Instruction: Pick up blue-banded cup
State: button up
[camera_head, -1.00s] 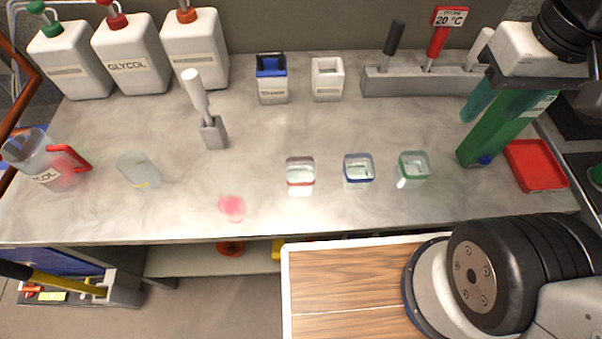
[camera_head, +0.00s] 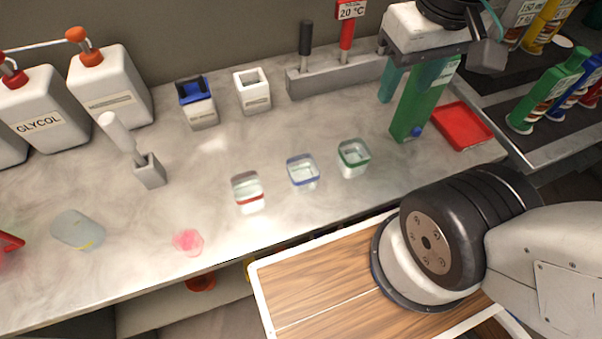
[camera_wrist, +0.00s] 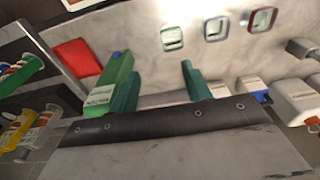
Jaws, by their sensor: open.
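The blue-banded cup (camera_head: 303,171) is a small clear square cup with a blue rim. It stands upright on the bench between the red-banded cup (camera_head: 247,191) and the green-banded cup (camera_head: 353,157). It also shows in the wrist view (camera_wrist: 215,29), near the top. My gripper (camera_head: 416,84) has teal fingers and is open, above the bench to the right of and behind the cups. It is apart from the blue-banded cup. In the wrist view my gripper (camera_wrist: 158,76) shows both fingers, the left one partly hidden by a green bottle (camera_wrist: 108,86).
The green bottle (camera_head: 412,118) and a red tray (camera_head: 463,126) are right of the cups. A grey rack (camera_head: 335,78) with handled tools and two small containers stand behind. Bench around the cups is clear.

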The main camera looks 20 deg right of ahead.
aim_at(303, 171)
jog(key=k, duration=0.5)
jog(key=u, duration=2.9)
jog(key=k, duration=1.85)
jog(key=z, duration=1.3)
jog(key=i, duration=0.5)
jog(key=z, duration=0.1)
